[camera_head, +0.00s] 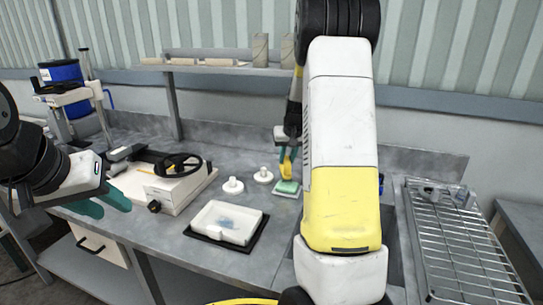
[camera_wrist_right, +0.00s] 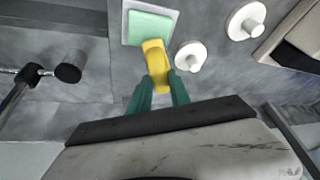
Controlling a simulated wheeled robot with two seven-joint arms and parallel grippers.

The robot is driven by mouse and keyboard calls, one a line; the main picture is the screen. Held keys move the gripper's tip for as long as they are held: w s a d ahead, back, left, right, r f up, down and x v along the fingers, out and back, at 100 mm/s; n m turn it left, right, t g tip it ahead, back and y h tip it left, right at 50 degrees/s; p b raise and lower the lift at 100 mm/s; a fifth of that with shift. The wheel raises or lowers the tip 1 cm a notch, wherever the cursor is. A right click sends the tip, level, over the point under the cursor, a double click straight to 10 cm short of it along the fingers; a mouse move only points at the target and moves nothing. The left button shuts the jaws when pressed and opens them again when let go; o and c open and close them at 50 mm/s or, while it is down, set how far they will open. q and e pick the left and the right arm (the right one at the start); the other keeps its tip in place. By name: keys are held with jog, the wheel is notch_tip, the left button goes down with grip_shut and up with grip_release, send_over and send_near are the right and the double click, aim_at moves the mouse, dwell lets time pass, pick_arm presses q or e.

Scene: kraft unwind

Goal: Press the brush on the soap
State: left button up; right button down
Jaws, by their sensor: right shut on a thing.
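The soap (camera_head: 287,187) is a light green block on a pale dish on the grey counter. It also shows at the top of the right wrist view (camera_wrist_right: 150,28). My right gripper (camera_head: 284,150) is shut on a yellow brush (camera_head: 286,165), which it holds at the soap's near side in the wrist view (camera_wrist_right: 156,62). The brush end overlaps the soap's edge there; I cannot tell whether they touch. The teal fingertips (camera_wrist_right: 160,88) hide part of the brush. My left gripper (camera_head: 106,204) is open and empty at the counter's left front edge.
Two white round knobbed pieces (camera_head: 232,186) (camera_head: 263,175) stand left of the soap. A white machine with a black wheel (camera_head: 178,165) stands left. A wire rack (camera_head: 465,250) is at right.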

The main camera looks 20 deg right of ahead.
jog(key=shift+s+f, duration=0.1)
jog(key=shift+r, duration=3.6)
